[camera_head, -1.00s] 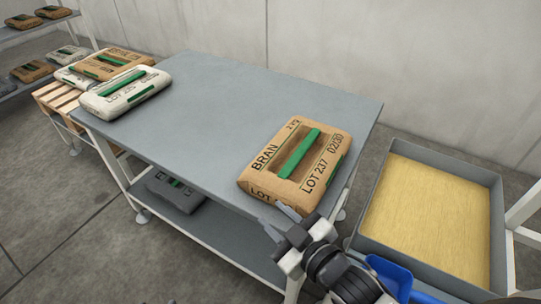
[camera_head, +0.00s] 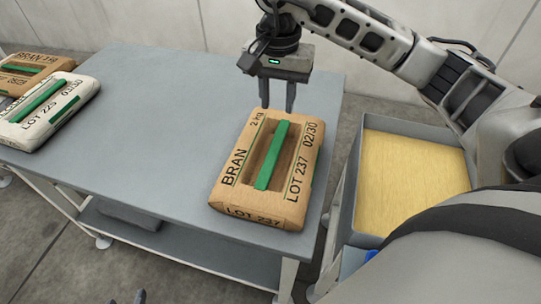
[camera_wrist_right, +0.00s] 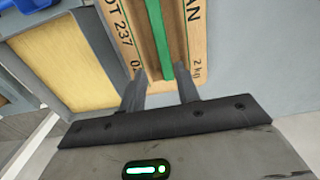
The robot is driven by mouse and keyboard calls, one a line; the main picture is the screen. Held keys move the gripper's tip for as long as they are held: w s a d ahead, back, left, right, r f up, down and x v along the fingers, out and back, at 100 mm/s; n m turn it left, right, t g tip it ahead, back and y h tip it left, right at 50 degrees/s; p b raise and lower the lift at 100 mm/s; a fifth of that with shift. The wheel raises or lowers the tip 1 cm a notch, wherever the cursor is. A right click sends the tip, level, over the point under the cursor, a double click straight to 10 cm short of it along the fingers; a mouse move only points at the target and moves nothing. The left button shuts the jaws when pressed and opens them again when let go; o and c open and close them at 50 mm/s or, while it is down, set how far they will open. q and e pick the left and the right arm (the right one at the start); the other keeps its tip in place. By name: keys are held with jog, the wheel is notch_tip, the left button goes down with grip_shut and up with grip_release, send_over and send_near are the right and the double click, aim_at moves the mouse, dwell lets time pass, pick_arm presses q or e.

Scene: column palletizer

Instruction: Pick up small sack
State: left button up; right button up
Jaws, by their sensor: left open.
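A brown paper sack (camera_head: 268,170) marked BRAN, 2 kg and LOT 237 lies flat on the grey table (camera_head: 180,110) near its right edge. A raised green handle strip (camera_head: 272,156) runs along its top. My right gripper (camera_head: 278,107) is at the sack's far end, fingers pointing down. In the right wrist view my right gripper (camera_wrist_right: 160,72) is open and empty, its fingertips apart on either side of the line of the handle strip (camera_wrist_right: 160,40). Only the tips of my left gripper (camera_head: 139,297) show at the bottom edge, away from the sack.
A white sack (camera_head: 45,110) marked LOT 225 and a brown bran sack (camera_head: 25,72) lie at the left. A grey bin (camera_head: 350,200) of yellow grain stands right of the table. A dark sack (camera_head: 128,215) lies on the lower shelf. The table's middle is clear.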

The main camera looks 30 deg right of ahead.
send_near(273, 150)
jog(key=f, duration=0.5)
jog(key=shift+d+f, duration=0.15)
jog(key=shift+d, duration=0.2)
jog(key=shift+s+a+f+p, duration=0.1)
jog(key=shift+a+f+p, duration=0.1)
jog(key=shift+f, duration=1.2)
jog(key=shift+s+a+f+p, duration=0.1)
jog(key=shift+a+f+p, duration=0.05)
jog(key=shift+f, duration=1.2)
grip_shut()
jog(key=shift+r, duration=0.1)
jog(key=shift+w+r, duration=0.2)
